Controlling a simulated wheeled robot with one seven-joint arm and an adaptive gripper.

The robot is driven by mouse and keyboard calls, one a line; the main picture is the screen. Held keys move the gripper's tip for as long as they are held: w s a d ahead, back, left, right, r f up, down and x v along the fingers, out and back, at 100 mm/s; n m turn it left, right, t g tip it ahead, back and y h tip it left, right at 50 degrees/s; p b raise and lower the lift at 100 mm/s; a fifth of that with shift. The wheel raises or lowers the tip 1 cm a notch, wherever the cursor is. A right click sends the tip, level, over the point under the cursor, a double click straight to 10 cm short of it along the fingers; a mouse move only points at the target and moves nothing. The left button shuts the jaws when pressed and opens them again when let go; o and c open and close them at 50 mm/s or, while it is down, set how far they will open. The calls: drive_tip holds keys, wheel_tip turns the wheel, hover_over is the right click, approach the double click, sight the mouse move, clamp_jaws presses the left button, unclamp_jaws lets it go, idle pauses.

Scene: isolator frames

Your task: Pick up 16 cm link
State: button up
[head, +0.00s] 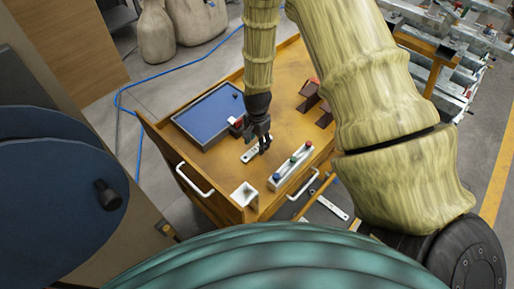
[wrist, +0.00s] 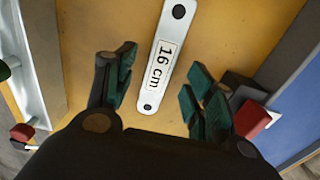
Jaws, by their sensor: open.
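The 16 cm link (wrist: 164,58) is a flat white bar with a dark hole at each end and a "16 cm" label. It lies on the orange cart top (head: 284,88). In the wrist view its near end sits between my open gripper's green-padded fingers (wrist: 160,92), with space on both sides. In the head view the link (head: 250,155) shows beside and partly under my gripper (head: 258,146), which points down over the cart. My gripper holds nothing. I cannot tell the exact height of the fingers above the link.
A blue-topped tray (head: 207,116) lies left of my gripper, with a red and white piece (head: 237,122) at its edge. A white bar with coloured buttons (head: 291,166) lies to the right. A white square cup (head: 244,195) stands at the front corner. Dark red brackets (head: 311,96) stand farther back.

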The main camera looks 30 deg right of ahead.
sight(257, 149)
drive_tip(key=shift+f, duration=1.1)
clamp_jaws()
